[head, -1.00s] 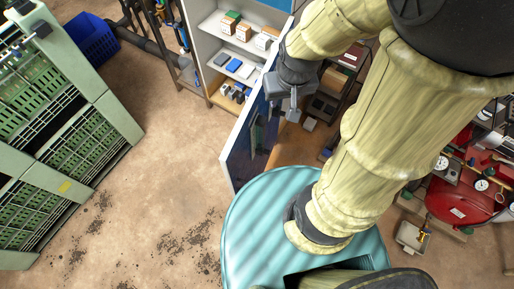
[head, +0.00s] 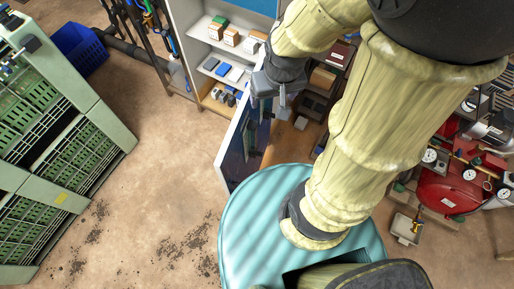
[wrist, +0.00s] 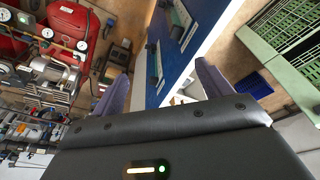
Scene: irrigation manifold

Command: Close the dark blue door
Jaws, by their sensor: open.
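The dark blue door (head: 236,158) stands open from the pale cabinet (head: 184,38), its blue face turned right and its white edge toward the upper left. My gripper (head: 267,108) is at the door's upper part in the head view, jaws pointing down. In the wrist view, the door's blue face (wrist: 178,62) and white edge (wrist: 212,22) show between the two open fingers of my gripper (wrist: 163,88). One finger is on the blue-face side, the other by the white edge. I cannot tell whether either touches the door. My arm hides part of the cabinet.
Cabinet shelves hold small boxes (head: 231,37). Green crates (head: 75,150) stand at left, with a blue bin (head: 80,48) behind. A red tank (head: 448,190) and gauges are at right. The brown floor (head: 150,150) left of the door is clear.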

